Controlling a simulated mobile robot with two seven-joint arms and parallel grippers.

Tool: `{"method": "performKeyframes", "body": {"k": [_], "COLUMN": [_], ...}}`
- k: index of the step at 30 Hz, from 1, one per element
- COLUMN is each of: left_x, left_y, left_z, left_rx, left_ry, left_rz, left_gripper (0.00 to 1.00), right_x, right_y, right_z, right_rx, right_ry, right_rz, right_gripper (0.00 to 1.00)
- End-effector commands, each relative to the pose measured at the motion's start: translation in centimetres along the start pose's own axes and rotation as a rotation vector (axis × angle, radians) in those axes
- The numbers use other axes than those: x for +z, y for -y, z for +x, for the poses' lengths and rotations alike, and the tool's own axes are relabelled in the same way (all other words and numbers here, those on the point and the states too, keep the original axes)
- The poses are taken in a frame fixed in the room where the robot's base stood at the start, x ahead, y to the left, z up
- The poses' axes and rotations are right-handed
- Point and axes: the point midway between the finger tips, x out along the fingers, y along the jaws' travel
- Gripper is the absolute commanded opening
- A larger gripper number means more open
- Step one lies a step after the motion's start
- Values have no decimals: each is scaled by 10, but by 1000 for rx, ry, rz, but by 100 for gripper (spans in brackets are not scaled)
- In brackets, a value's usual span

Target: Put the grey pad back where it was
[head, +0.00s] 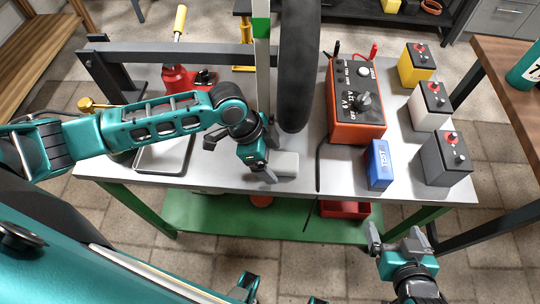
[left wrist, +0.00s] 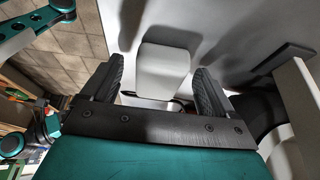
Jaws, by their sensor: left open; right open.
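The grey pad, a small pale grey block (head: 284,164), lies on the grey bench top near its front edge, below the black wheel. My left gripper (head: 268,160) is open just left of the pad in the head view. In the left wrist view the pad (left wrist: 163,72) shows ahead, between the two dark fingers (left wrist: 155,88), with a gap on each side. I cannot tell how far it reaches between the fingertips. My right gripper (head: 394,240) is open and empty, in front of the bench at the lower right.
A black wheel (head: 298,65) and an upright post (head: 262,75) stand close behind the pad. An orange tester (head: 356,105), a blue TEST box (head: 379,165) and three batteries (head: 446,158) stand to the right.

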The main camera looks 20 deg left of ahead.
Motion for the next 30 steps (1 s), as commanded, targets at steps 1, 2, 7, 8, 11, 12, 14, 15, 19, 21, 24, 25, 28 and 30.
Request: {"method": "performKeyframes", "body": {"k": [1, 2, 7, 8, 11, 12, 14, 15, 19, 21, 24, 25, 28, 30], "left_x": [0, 0, 0, 0, 0, 0, 0, 0, 0, 0, 0, 0, 0, 0], "left_y": [1, 1, 2, 2, 2, 2, 1, 1, 1, 1, 1, 1, 1, 1], "left_z": [-6, -10, -44, -51, -73, -81, -92, -98, -113, -117, -120, -120, -120, -120], "left_rx": [-3, -3, -5, -6, -5, -5, -4, -3, -2, -2, -1, -1, 0, -1], "left_ry": [0, 0, 0, 0, 0, 0, 1, 0, 0, 1, 0, 0, 0, 0], "left_rz": [0, 0, 2, 1, 1, 0, 1, 1, 0, -1, -1, -1, -1, -1], "left_gripper": [88, 88, 88, 88, 88, 88, 88, 88, 88, 88, 88, 88, 88, 88], "right_x": [-2, -2, -8, -9, -12, -13, -15, -15, -17, -17, -17, -17, -17, -17], "right_y": [0, 0, 0, 0, 0, 0, 0, 0, 0, 0, 0, 0, 0, 0], "right_z": [-1, -2, -6, -6, -8, -9, -10, -11, -12, -12, -12, -12, -12, -12], "right_rx": [0, 0, 0, 0, 0, 0, 0, 0, 0, 0, 0, 0, 0, 0], "right_ry": [0, 0, 0, 0, 0, 0, 0, 0, 0, 0, 0, 0, 0, 0], "right_rz": [0, 0, 0, 0, 0, 0, 0, 0, 0, 0, 0, 0, 0, 0], "right_gripper": [93, 93, 93, 93, 93, 93, 93, 93, 93, 93, 93, 93, 93, 93]}}
